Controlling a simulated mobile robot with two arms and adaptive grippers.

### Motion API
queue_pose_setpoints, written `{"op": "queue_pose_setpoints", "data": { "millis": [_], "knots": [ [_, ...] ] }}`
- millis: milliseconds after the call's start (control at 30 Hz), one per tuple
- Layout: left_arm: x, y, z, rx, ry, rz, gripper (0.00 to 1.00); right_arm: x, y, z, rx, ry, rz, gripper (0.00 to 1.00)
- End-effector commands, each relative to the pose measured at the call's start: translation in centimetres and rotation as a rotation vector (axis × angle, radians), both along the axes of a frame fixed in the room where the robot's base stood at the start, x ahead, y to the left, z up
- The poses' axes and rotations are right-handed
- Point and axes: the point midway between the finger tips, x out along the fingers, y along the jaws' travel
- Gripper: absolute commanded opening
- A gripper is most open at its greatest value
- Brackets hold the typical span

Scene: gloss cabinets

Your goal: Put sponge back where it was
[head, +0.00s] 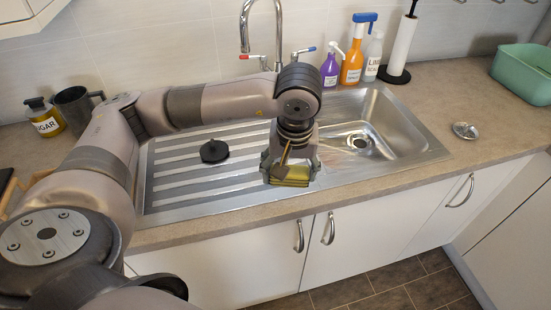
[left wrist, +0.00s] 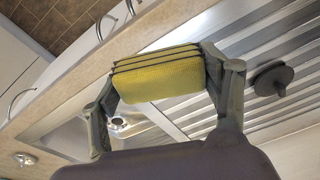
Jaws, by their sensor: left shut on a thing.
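The sponge (head: 290,177) is yellow with dark layers, and it also shows in the left wrist view (left wrist: 160,78). My left gripper (head: 290,170) is shut on it, with one finger at each end, as the left wrist view (left wrist: 157,85) shows. The sponge is over the front edge of the steel sink unit (head: 190,199), between the ribbed drainboard and the basin. I cannot tell whether it touches the steel. My right gripper is not in view.
A black sink plug (head: 214,151) lies on the drainboard. A tap (head: 245,30) stands behind. Purple (head: 329,72), orange (head: 352,65) and white (head: 373,60) bottles stand behind the basin (head: 395,125). A small metal strainer (head: 465,130) lies on the right counter, which has free room.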

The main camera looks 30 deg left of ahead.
Motion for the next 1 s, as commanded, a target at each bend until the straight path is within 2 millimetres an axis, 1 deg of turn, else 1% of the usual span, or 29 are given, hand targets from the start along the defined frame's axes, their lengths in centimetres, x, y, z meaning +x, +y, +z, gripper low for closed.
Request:
{"op": "queue_pose_setpoints", "data": {
  "millis": [33,167,300,433,500,567,667,733,900,933,967,1000],
  "knots": [
    [1.0,0.7,1.2,0.002,-0.003,0.078,0.48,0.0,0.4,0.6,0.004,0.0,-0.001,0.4],
    [3.5,2.8,4.1,0.006,-0.01,0.335,0.48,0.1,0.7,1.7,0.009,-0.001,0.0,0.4],
    [6.2,5.7,8.2,0.001,-0.02,0.681,0.48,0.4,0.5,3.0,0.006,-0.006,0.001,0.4],
    [7.8,7.8,11.2,-0.007,-0.026,0.936,0.48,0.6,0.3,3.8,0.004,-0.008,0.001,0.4],
    [8.2,8.5,12.1,-0.011,-0.026,1.025,0.48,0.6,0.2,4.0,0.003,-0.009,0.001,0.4],
    [8.4,8.9,12.6,-0.013,-0.026,1.077,0.48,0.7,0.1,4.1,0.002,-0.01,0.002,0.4],
    [8.6,9.2,12.3,-0.014,-0.023,1.12,0.48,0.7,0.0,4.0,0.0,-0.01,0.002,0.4],
    [8.6,9.2,11.1,-0.012,-0.021,1.127,0.48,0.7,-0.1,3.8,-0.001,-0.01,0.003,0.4],
    [8.4,9.2,7.1,-0.011,-0.019,1.126,0.48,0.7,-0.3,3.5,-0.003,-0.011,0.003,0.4],
    [8.4,9.2,6.4,-0.011,-0.018,1.126,0.48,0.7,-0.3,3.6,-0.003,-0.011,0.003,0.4],
    [8.4,9.3,5.9,-0.01,-0.02,1.126,0.48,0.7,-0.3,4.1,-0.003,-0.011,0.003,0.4],
    [8.4,9.3,4.9,-0.01,-0.02,1.126,0.48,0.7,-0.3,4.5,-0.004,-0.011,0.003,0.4]
  ]
}}
